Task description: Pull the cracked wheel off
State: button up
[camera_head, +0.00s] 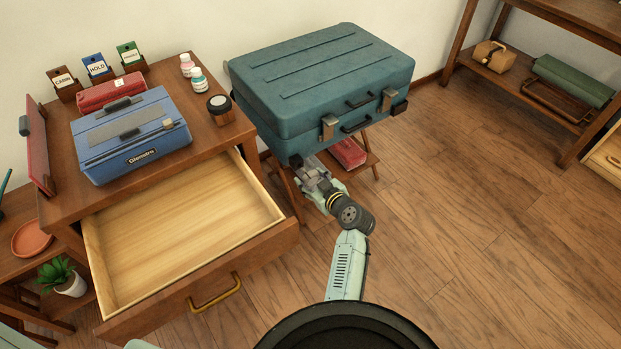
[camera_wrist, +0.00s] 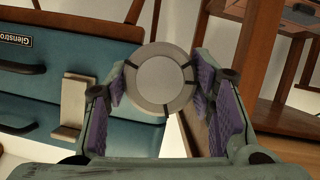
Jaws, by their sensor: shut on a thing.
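The teal suitcase (camera_head: 320,85) lies flat on a low wooden stand, its latched side facing me. In the wrist view its teal side (camera_wrist: 75,75) fills the left, with a pale latch. A round grey wheel (camera_wrist: 158,80) with a lighter flat face sits at the suitcase's edge. My gripper (camera_head: 304,166) reaches under the suitcase's near corner. In the wrist view its purple-padded fingers (camera_wrist: 162,88) are shut on the wheel from both sides.
An open, empty drawer (camera_head: 185,235) juts out left of my arm. The cabinet top (camera_head: 205,135) holds a blue case (camera_head: 130,140), bottles and labelled holders. A red item (camera_head: 348,153) lies on the stand's lower shelf.

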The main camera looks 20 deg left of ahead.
jog(key=shift+s+d+r+p, duration=0.75)
jog(key=shift+s+d+r, duration=0.5)
jog(key=shift+d+r, duration=0.3)
jog(key=shift+d, duration=0.1)
